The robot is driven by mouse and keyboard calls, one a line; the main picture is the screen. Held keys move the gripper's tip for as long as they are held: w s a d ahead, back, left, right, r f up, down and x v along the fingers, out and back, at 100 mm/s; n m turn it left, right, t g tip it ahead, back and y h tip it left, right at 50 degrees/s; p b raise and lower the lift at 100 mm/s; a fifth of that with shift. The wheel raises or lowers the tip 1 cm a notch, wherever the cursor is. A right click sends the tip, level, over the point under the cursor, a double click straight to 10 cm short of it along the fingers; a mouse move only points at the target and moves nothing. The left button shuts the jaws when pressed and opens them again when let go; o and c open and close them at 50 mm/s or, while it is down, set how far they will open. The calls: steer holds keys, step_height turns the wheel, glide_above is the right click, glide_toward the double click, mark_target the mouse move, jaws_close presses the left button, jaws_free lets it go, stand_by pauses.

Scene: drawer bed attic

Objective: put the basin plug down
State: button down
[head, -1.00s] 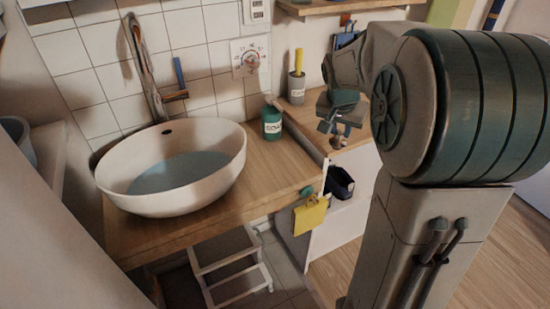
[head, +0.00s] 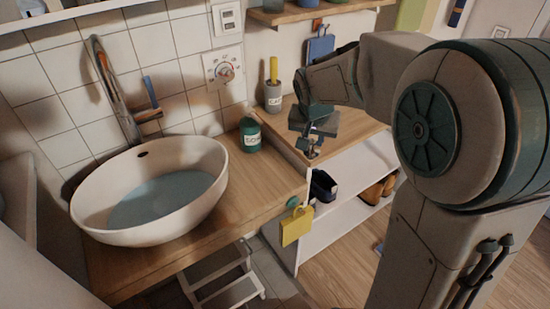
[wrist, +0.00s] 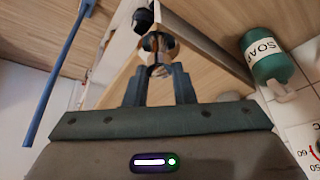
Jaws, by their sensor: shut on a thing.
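My gripper (head: 309,146) is shut on the basin plug (head: 313,155), a small metallic piece at its fingertips. The plug also shows in the wrist view (wrist: 158,43), just beyond the fingers, partly hidden by them. In the head view the plug lies over the front left part of the lower wooden bench top (head: 345,130); I cannot tell whether it touches the wood. The white basin (head: 90,210) holds bluish water and stands on the wooden counter to the left, well apart from my gripper.
A green soap bottle (head: 250,136) stands on the counter (head: 262,185) beside the basin. A grey cup (head: 272,97) with a yellow item stands at the back of the bench. A yellow cloth or tag (head: 297,226) hangs at the counter corner. Shoes (head: 372,192) sit on shelves below.

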steer(key=shift+w+a+f+b, duration=0.1)
steer(key=shift+w+a+f, duration=0.35)
steer(key=shift+a+f, duration=1.15)
steer(key=shift+w+a+f+b, duration=0.1)
steer(key=shift+w+a+f, duration=0.35)
steer(key=shift+a+f, duration=1.2)
steer(key=shift+w+a+f+b, duration=0.1)
steer(key=shift+w+a+f, duration=0.35)
steer(key=shift+a+f, duration=1.15)
steer(key=shift+d+f, duration=0.15)
steer(key=shift+f, duration=0.2)
steer(key=c, duration=1.2)
jaws_free()
steer(key=shift+r, duration=0.1)
